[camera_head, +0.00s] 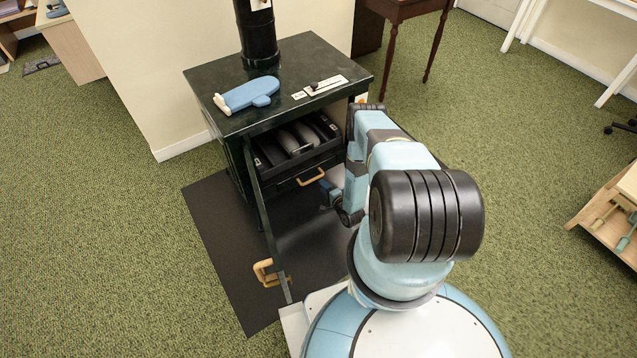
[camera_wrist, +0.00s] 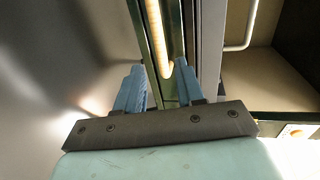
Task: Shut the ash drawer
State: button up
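The black stove (camera_head: 222,108) stands with its door (camera_head: 263,215) swung open toward the front. Inside the opening is the dark ash drawer (camera_head: 290,185), with a pale wooden handle (camera_head: 311,178) on its front. How far the drawer sticks out is hard to tell. My gripper (camera_head: 327,188) is low in front of the stove, just right of and below that handle. In the wrist view my gripper (camera_wrist: 158,75) has its two blue fingers apart. A pale wooden bar (camera_wrist: 156,35), seemingly the drawer handle, ends between or just beyond the fingertips. Contact is not clear.
Grey rounded pieces (camera_head: 300,137) lie in the black tray above the handle. A blue mitt (camera_head: 250,94) lies on the stove top beside the stovepipe (camera_head: 257,35). The open door's wooden handle (camera_head: 265,272) is near my base. A dark mat (camera_head: 215,230) lies underneath.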

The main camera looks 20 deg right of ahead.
jog(key=shift+v, duration=2.6)
